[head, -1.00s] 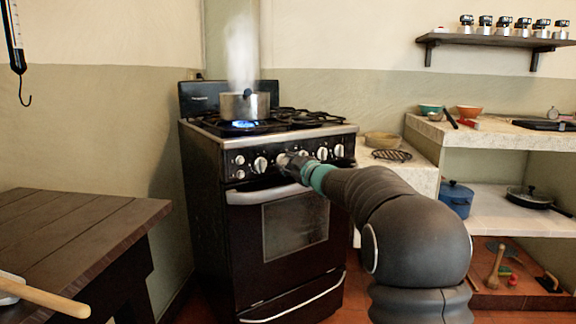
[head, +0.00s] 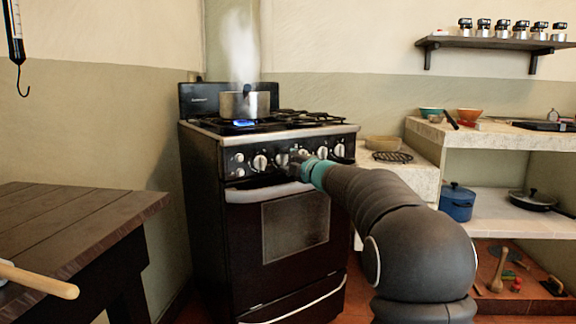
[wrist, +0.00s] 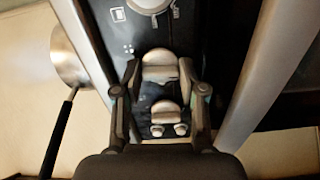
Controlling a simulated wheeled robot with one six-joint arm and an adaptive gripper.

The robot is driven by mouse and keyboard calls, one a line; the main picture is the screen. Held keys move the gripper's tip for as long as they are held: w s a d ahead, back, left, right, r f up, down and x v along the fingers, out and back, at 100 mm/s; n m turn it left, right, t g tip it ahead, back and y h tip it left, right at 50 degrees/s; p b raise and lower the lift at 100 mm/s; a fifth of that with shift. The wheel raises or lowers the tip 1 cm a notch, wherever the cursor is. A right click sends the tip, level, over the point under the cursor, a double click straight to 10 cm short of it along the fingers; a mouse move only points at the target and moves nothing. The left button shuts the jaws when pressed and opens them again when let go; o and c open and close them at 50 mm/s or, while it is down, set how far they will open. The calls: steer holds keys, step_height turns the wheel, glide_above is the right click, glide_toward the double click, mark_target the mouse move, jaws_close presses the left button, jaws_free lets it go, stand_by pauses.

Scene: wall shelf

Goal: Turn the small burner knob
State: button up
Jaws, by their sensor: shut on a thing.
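The black stove (head: 255,220) has a front panel with a row of pale knobs. My gripper (head: 290,160) is at this panel, right of a free knob (head: 260,162). In the wrist view my gripper (wrist: 160,75) is shut on a pale burner knob (wrist: 160,57), one finger on each side. A smaller-looking knob (wrist: 166,115) and two round buttons are below it in that view. A metal pot (head: 245,104) sits on the stove above a blue flame (head: 243,123), with steam rising. The panel does not show clearly which burner the held knob serves.
Another knob (wrist: 150,4) shows at the wrist view's top edge. The oven handle (head: 268,192) runs just under the panel. A wooden table (head: 75,225) stands at left. A counter (head: 500,135) with bowls stands at right.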

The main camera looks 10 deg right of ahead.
steer(key=shift+a+n, duration=0.1)
steer(key=shift+n, duration=0.4)
steer(key=o, duration=1.2)
steer(key=shift+c, duration=0.2)
steer(key=shift+s, duration=0.1)
steer(key=v, duration=1.2)
